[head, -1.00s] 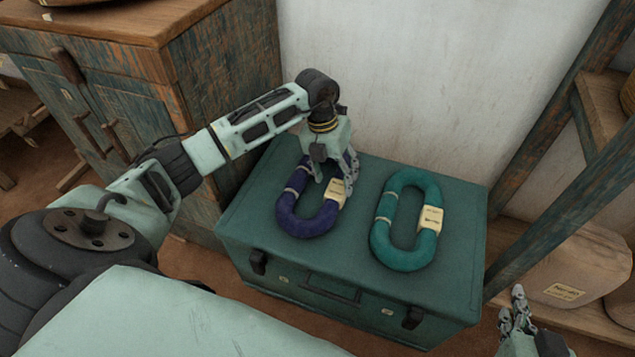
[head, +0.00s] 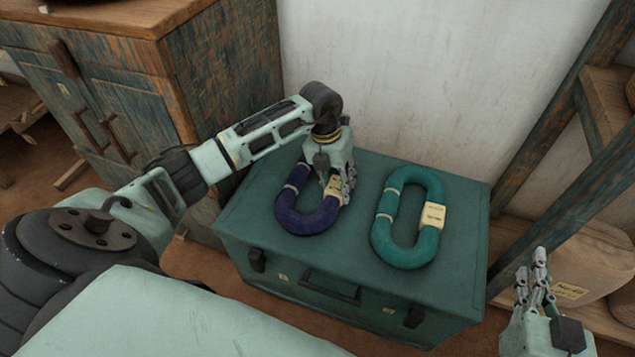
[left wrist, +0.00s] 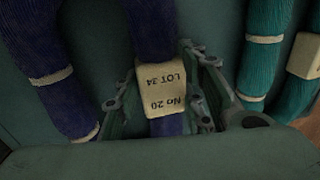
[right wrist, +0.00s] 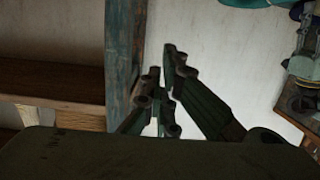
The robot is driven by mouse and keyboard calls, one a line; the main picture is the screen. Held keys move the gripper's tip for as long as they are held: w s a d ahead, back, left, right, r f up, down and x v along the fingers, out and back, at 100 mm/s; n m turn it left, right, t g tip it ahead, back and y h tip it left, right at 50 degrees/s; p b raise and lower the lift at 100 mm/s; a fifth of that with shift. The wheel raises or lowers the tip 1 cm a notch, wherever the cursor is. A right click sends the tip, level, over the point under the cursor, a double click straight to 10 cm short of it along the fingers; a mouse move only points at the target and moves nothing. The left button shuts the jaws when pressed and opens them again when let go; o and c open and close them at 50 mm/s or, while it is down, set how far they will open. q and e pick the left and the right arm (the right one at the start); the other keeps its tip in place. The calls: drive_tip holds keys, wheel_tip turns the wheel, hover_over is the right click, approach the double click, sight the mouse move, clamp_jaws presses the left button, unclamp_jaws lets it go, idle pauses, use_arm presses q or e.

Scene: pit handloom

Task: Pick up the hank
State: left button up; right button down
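A purple-blue hank (head: 304,222) lies as an oval loop on the green trunk (head: 290,258). A teal hank (head: 405,258) with a cream label lies to the right. My right gripper (head: 531,272) is empty, its fingers apart, right of the trunk.
A worn wooden cabinet (head: 222,90) stands behind my left arm. A pale wall (head: 420,80) rises behind the trunk. A wooden frame (head: 545,130) and a labelled sack (head: 590,262) are at the right. The lid around the teal hank is clear.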

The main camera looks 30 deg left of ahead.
use_arm(q)
drive_tip(key=c, duration=0.7)
drive_tip(key=shift+o, duration=0.2)
drive_tip(key=shift+r, duration=0.15)
